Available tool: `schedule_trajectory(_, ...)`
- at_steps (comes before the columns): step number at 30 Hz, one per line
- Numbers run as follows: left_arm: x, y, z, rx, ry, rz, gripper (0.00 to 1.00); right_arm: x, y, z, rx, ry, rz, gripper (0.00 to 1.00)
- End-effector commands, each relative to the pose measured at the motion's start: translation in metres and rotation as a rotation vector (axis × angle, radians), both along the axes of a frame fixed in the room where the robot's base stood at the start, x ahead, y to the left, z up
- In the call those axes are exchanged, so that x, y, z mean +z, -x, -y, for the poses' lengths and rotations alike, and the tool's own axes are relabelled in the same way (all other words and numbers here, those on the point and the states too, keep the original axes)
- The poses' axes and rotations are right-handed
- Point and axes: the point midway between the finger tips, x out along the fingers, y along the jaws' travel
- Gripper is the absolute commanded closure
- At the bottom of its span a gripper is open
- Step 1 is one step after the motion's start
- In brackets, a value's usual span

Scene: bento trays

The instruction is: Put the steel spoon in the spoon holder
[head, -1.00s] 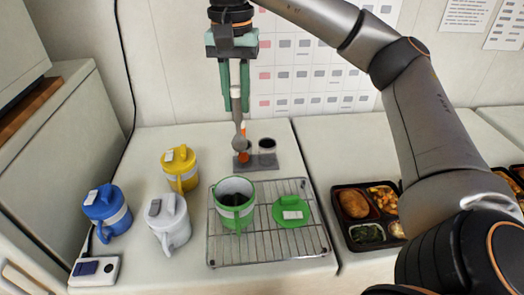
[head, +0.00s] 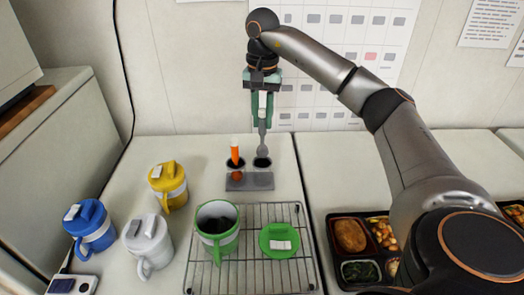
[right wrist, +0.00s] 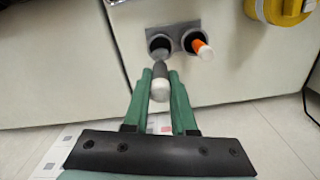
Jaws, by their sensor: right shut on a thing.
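The steel spoon (head: 262,143) hangs upright, bowl down, from my right gripper (head: 262,112). My right gripper is shut on its pale handle. The spoon holder (head: 250,182) is a grey plate with two dark cups. The spoon's lower end is at the right cup (head: 262,162) in the head view; I cannot tell whether it is inside the rim. An orange-handled utensil (head: 235,152) stands in the left cup. In the right wrist view, the spoon's handle end (right wrist: 160,90) shows between the green fingers, in line with one holder cup (right wrist: 160,45). My left gripper is not in view.
A wire rack (head: 296,240) holds an open green mug (head: 217,228) and a green lid (head: 278,240). Yellow (head: 168,185), blue (head: 90,225) and white (head: 147,240) lidded mugs stand on the left. A food tray (head: 342,275) lies at right. The counter behind the holder is clear.

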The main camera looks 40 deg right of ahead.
Motion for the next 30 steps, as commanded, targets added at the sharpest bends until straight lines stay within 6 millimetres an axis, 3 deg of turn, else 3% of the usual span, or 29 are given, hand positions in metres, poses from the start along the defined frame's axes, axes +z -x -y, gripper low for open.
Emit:
schedule_trajectory(5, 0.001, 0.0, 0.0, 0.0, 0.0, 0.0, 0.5, -0.034, 0.001, 0.0, 0.001, 0.0, -0.004, 1.0)
schedule_trajectory(18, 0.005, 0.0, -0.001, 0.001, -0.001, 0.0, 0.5, -0.081, 0.001, 0.0, 0.001, 0.0, -0.002, 1.0)
schedule_trajectory(29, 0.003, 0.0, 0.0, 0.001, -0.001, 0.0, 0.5, -0.086, 0.001, -0.001, 0.001, 0.0, 0.0, 1.0)
schedule_trajectory(30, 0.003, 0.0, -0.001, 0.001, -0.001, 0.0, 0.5, -0.085, 0.001, -0.001, 0.001, 0.0, 0.0, 0.72)
